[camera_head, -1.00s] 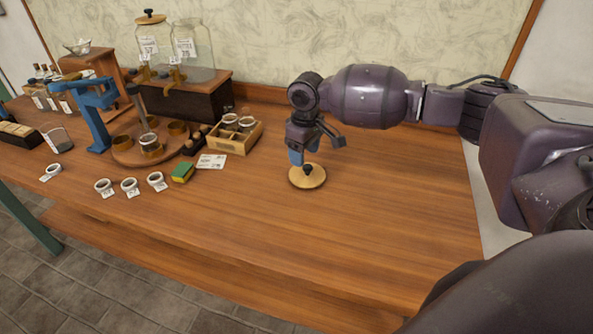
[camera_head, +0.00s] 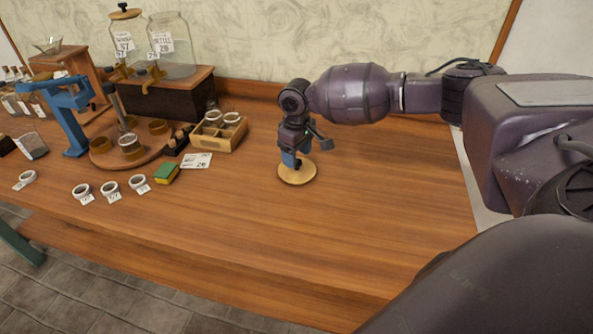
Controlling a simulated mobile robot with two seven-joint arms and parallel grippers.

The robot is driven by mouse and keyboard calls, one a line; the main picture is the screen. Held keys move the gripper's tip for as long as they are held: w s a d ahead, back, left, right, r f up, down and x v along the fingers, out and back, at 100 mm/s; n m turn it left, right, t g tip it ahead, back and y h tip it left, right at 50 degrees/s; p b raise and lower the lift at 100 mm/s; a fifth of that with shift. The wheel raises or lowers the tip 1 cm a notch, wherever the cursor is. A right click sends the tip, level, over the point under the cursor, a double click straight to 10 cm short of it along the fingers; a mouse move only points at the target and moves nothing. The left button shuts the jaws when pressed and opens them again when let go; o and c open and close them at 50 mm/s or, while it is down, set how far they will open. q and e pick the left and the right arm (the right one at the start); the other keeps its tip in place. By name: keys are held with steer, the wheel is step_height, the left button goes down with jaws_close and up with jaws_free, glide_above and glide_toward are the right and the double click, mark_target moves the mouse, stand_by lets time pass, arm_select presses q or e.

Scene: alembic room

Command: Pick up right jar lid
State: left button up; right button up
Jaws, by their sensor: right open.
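The right jar lid (camera_head: 298,175) is a round, light wooden disc lying flat on the wooden counter, right of the middle group of items. Its dark knob is mostly hidden behind my gripper. My right gripper (camera_head: 292,162) points down right over the lid, with its blue fingers open around or beside the knob; I cannot tell which. The right glass jar (camera_head: 175,50) stands without a lid on the dark box at the back. The left jar (camera_head: 130,45) wears a similar wooden lid (camera_head: 125,13) with a dark knob. My left gripper is not in view.
Left of the lid are a wooden crate with small jars (camera_head: 218,130), a white card (camera_head: 197,160), and a green-yellow sponge (camera_head: 166,174). Several small labelled cups line the front edge. A blue press (camera_head: 68,112) stands at left. The counter (camera_head: 370,210) is clear in front and right.

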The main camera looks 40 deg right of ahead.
mark_target(305, 170)
steer(key=shift+f, duration=1.5)
steer(key=c, duration=1)
steer(key=shift+r, duration=0.15)
